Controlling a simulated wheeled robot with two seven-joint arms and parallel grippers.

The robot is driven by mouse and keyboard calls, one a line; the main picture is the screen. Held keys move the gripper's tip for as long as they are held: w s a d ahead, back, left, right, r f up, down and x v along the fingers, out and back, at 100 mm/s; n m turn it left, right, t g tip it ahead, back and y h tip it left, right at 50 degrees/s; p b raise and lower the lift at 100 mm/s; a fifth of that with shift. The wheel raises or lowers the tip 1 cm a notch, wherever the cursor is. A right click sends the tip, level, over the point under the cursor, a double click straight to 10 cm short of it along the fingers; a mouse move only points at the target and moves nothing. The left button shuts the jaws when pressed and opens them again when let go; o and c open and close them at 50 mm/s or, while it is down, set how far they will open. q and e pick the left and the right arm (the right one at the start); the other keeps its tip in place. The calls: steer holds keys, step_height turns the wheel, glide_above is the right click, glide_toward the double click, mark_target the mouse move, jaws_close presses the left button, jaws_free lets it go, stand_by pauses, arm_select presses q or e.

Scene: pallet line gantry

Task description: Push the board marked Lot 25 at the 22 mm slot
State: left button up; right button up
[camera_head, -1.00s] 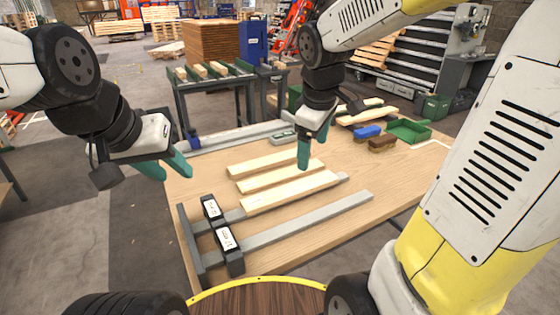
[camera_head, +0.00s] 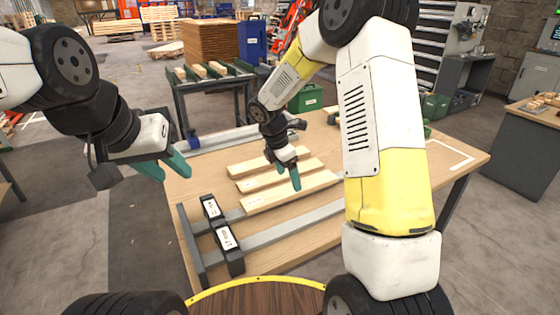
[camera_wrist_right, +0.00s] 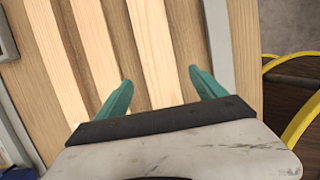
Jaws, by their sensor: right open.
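Three pale boards lie side by side on the wooden table: a far board (camera_head: 258,163), a middle board (camera_head: 260,183) and a near board (camera_head: 275,199). Their markings are too small to read, so I cannot tell which is Lot 25. Two black blocks with white labels, an upper one (camera_head: 208,208) and a lower one (camera_head: 229,247), stand at the boards' left; their slot sizes are unreadable. My right gripper (camera_head: 290,179) is open and empty above the middle and near boards; the wrist view shows its fingers (camera_wrist_right: 163,92) spread over them. My left gripper (camera_head: 167,168) is open and empty left of the table.
A grey rail (camera_head: 290,232) runs along the table's front, and a dark grey bar (camera_head: 191,245) along its left end. Another grey rail (camera_head: 215,138) lies at the back. A green-topped rack (camera_head: 215,75) stands behind the table.

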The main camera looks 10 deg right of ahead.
mark_target(283, 192)
steer(key=shift+x, duration=2.3)
steer(key=c, duration=1.6)
steer(key=shift+f, duration=0.1)
steer(key=shift+c, duration=0.2)
steer(key=shift+s+a, duration=0.1)
steer(key=shift+s, duration=0.05)
steer(key=shift+s+a+f, duration=0.1)
steer(key=shift+s+a, duration=0.2)
steer(key=shift+a, duration=0.4)
steer(key=shift+s+a, duration=0.35)
steer(key=shift+a, duration=0.4)
